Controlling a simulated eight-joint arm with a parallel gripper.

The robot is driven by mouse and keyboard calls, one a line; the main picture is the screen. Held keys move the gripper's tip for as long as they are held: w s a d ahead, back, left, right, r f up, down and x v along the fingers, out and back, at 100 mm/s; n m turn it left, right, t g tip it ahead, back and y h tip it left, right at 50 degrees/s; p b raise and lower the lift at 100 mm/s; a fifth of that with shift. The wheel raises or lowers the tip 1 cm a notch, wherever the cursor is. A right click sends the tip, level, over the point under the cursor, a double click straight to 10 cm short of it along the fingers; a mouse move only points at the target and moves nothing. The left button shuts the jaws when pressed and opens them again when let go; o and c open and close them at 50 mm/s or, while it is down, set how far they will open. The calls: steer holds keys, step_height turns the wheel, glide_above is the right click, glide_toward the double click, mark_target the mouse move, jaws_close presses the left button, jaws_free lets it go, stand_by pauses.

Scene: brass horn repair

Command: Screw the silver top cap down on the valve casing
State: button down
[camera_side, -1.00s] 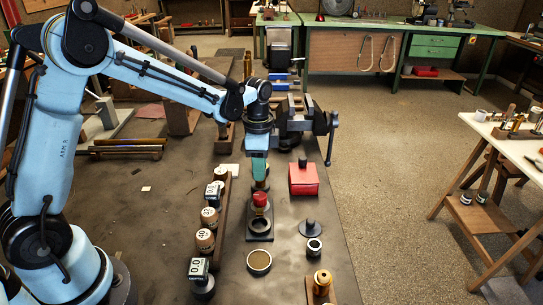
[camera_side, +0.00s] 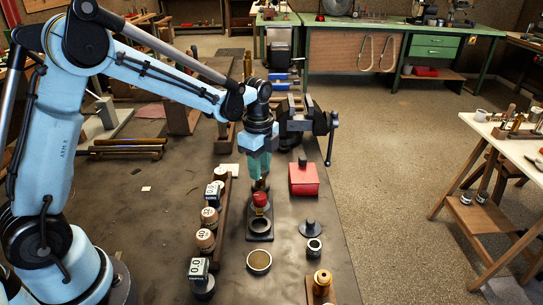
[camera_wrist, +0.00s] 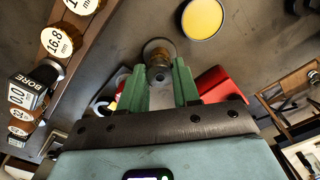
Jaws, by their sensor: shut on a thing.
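My gripper (camera_side: 259,176) points straight down above the dark work surface in the side view. Its green jaws are shut at the top of an upright brass casing (camera_side: 260,186). In the wrist view the gripper (camera_wrist: 159,78) has its two green fingers on either side of a small round brass-and-grey piece (camera_wrist: 158,62). The silver top cap is mostly hidden between the jaws; I cannot see its thread or how level it sits. A red-topped piece (camera_side: 260,199) stands on a dark base plate (camera_side: 259,236) just in front of the casing.
A rack of labelled round gauges (camera_side: 206,240) runs along the left. A red box (camera_side: 303,180) stands close on the right. A shallow round dish (camera_side: 259,261), a dark knobbed disc (camera_side: 310,229) and a brass cylinder (camera_side: 322,279) are nearer the front. A vise (camera_side: 300,118) stands behind.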

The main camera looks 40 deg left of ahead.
steer(key=c, duration=0.6)
jaws_free()
steer(key=shift+o, duration=0.2)
steer(key=n, duration=0.3)
steer(key=shift+n, duration=0.4)
steer(key=n, duration=1.2)
steer(key=shift+c, duration=0.2)
